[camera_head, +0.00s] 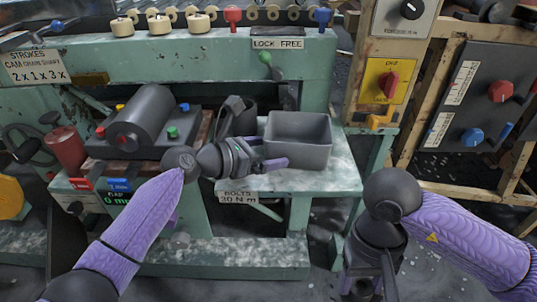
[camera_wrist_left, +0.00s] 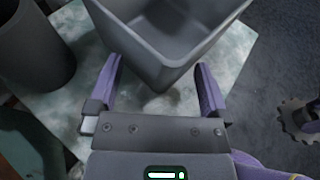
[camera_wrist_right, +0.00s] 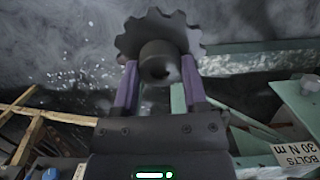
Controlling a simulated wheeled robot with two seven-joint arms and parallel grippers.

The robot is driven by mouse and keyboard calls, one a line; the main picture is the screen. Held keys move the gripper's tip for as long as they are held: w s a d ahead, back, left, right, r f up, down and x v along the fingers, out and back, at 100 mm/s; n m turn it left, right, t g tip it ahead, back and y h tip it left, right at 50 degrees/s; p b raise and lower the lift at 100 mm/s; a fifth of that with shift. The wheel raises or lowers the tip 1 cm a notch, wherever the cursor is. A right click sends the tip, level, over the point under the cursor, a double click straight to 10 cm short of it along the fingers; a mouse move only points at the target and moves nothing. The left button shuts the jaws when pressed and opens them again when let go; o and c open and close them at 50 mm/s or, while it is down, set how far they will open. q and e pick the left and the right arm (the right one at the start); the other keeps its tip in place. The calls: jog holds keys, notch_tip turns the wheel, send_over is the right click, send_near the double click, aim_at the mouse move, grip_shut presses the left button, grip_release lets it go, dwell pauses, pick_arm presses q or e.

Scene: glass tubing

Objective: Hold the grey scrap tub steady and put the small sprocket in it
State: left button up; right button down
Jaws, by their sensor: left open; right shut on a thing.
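The grey scrap tub (camera_head: 298,155) stands upright and looks empty on the right part of the pale green bench. My left gripper (camera_head: 268,152) is open at its front left. In the left wrist view the tub's near corner (camera_wrist_left: 155,70) lies between the tips of my open left fingers, which are not closed on it. My right gripper (camera_head: 362,288) hangs low at the right, away from the bench. In the right wrist view it is shut on the hub of the dark toothed small sprocket (camera_wrist_right: 158,38). The sprocket also shows in the left wrist view (camera_wrist_left: 298,118).
A dark cylindrical container (camera_wrist_left: 35,45) stands left of the tub, behind my left gripper in the head view. A dark roller machine (camera_head: 145,120) is further left. A wooden-framed control panel (camera_head: 475,95) stands at the right. The space above the tub is clear.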

pick_arm(q)
grip_shut()
